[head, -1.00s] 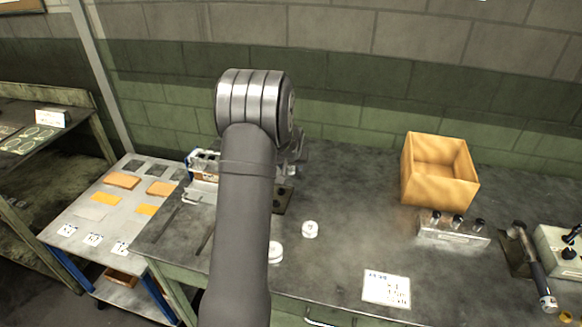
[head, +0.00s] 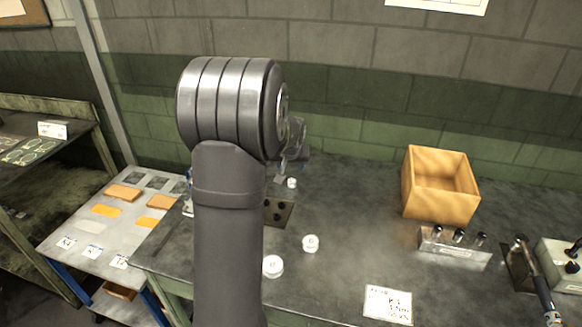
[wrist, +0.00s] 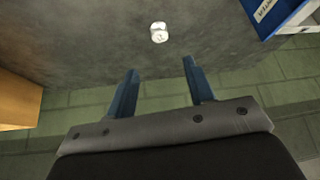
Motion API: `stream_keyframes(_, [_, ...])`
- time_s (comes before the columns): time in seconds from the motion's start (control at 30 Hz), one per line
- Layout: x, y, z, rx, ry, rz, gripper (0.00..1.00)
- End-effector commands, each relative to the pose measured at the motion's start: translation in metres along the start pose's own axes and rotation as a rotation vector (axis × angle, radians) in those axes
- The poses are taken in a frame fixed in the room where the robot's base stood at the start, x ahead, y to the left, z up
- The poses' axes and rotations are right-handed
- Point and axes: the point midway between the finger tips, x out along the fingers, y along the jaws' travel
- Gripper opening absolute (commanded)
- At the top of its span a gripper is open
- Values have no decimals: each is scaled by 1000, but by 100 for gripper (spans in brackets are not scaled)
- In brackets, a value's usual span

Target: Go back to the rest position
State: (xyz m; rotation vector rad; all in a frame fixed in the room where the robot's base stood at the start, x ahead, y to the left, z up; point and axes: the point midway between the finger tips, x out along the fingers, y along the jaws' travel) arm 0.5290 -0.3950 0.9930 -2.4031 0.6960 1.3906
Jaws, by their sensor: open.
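My gripper (wrist: 160,64) is open and empty in the wrist view, its two blue fingers apart with bare grey bench between and beyond them. A small white cylindrical piece (wrist: 158,32) lies on the bench ahead of the fingertips, not touched by them. In the head view my gripper (head: 283,170) shows small behind my raised arm, over the back of the bench near a small white piece (head: 292,183). My arm hides part of the bench's left side.
A dark plate with holes (head: 279,211) and two white round pieces (head: 311,243) (head: 273,266) are on the bench. An open orange box (head: 442,203), a metal block with dark pegs (head: 455,254) and a card (head: 388,305) are to the right.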

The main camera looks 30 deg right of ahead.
Motion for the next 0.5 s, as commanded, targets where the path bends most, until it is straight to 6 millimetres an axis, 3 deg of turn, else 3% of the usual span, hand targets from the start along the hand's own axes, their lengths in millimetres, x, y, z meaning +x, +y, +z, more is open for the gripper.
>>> stream_keyframes(0.27, [6,0,0,0,-2,0,49])
stream_keyframes(0.5, [38,0,1,0,-4,-1,49])
